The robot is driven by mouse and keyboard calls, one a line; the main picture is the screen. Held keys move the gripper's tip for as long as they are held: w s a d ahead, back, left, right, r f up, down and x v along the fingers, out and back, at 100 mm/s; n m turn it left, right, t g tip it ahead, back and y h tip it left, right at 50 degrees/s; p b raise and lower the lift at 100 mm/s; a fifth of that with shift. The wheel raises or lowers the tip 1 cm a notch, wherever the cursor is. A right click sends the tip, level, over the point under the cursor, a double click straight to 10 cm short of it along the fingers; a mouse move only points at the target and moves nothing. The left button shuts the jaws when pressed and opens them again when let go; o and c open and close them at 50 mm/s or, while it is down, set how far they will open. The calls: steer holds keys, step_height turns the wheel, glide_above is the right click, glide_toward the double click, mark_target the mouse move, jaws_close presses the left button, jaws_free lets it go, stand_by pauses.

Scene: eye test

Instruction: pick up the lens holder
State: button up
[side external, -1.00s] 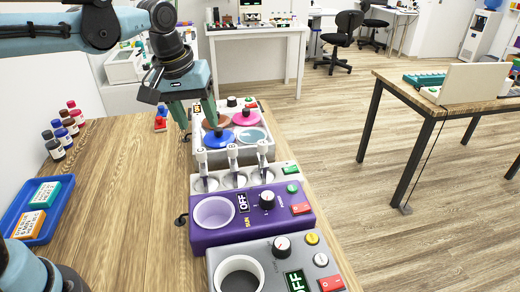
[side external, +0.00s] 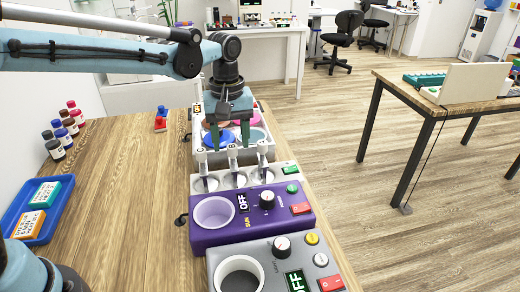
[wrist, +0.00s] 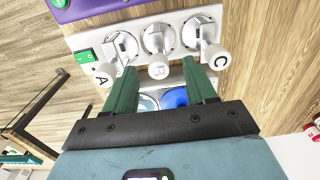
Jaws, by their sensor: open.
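A white panel (side external: 277,180) holds three upright handles with white lettered knobs over round metal wells. The knobs are A (wrist: 103,75), B (wrist: 158,72) and C (wrist: 217,57). I cannot tell for sure which part is the lens holder. In the side view, knob C (side external: 202,156) is leftmost and knob A (side external: 262,147) rightmost, with B (side external: 232,152) between. My gripper (side external: 230,140) is open and empty, pointing down just behind the handles. In the wrist view its green fingers (wrist: 162,78) lie apart, either side of B in the picture. Contact is not visible.
A grey tray (side external: 199,146) with coloured lidded discs, including a blue one (side external: 218,140), lies under and behind my gripper. A purple heater-like unit (side external: 255,229) and a grey one (side external: 258,254) stand in front. Bottles (side external: 60,135) and a blue tray (side external: 62,198) are left. The wooden tabletop (side external: 125,190) between is clear.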

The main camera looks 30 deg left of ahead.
mark_target(233, 159)
steer(key=shift+w+f, duration=0.1)
steer(key=shift+f, duration=2.9)
steer(key=shift+c, duration=0.5)
jaws_close()
